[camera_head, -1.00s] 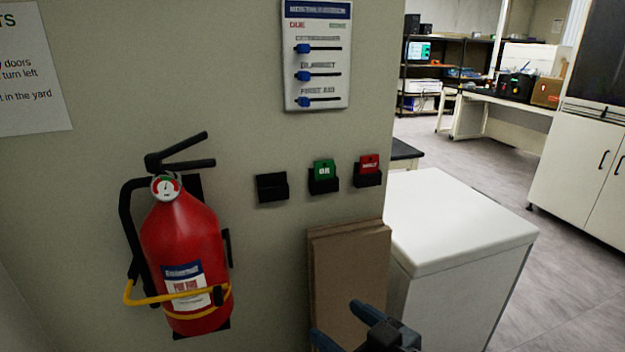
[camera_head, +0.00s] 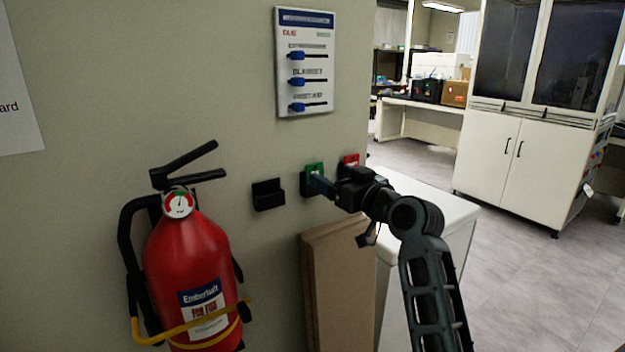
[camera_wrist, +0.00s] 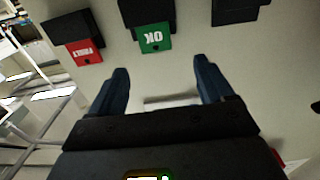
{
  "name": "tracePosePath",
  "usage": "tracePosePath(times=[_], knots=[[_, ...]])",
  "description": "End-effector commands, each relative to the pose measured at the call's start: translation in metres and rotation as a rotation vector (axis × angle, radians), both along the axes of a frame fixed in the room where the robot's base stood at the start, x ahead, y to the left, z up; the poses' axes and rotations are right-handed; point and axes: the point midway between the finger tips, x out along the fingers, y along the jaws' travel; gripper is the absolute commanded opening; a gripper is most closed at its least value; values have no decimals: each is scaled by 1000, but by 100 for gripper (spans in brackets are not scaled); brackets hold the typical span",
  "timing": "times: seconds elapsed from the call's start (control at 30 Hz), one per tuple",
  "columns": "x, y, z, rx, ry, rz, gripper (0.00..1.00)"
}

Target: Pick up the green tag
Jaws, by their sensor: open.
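The green tag (camera_wrist: 154,38), marked OK, sits in a black wall holder (camera_wrist: 146,12) in the wrist view. In the head view the green tag (camera_head: 313,169) is partly covered by my gripper (camera_head: 318,185). In the wrist view my gripper (camera_wrist: 162,85) is open and empty. Its two blue fingers stand apart on either side of the tag's line, with the tag a little beyond the fingertips. I see no contact with the tag.
A red tag (camera_wrist: 85,53) sits in the neighbouring holder, and an empty black holder (camera_head: 268,194) is on the other side. A fire extinguisher (camera_head: 195,270) hangs at left. Brown boards (camera_head: 338,290) and a white cabinet (camera_head: 455,225) stand below. A slider board (camera_head: 305,62) hangs above.

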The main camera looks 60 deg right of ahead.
Motion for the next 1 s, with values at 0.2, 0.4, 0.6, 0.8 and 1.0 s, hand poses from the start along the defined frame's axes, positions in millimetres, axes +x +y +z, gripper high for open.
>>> tracePosePath(times=[0.2,0.4,0.6,0.8,1.0], knots=[[18,-13,1,1,0,1,81],[41,-32,0,1,-1,2,81],[53,-39,-2,1,-1,1,81],[53,-39,-3,1,-1,1,81],[53,-39,-3,1,-1,1,62]])
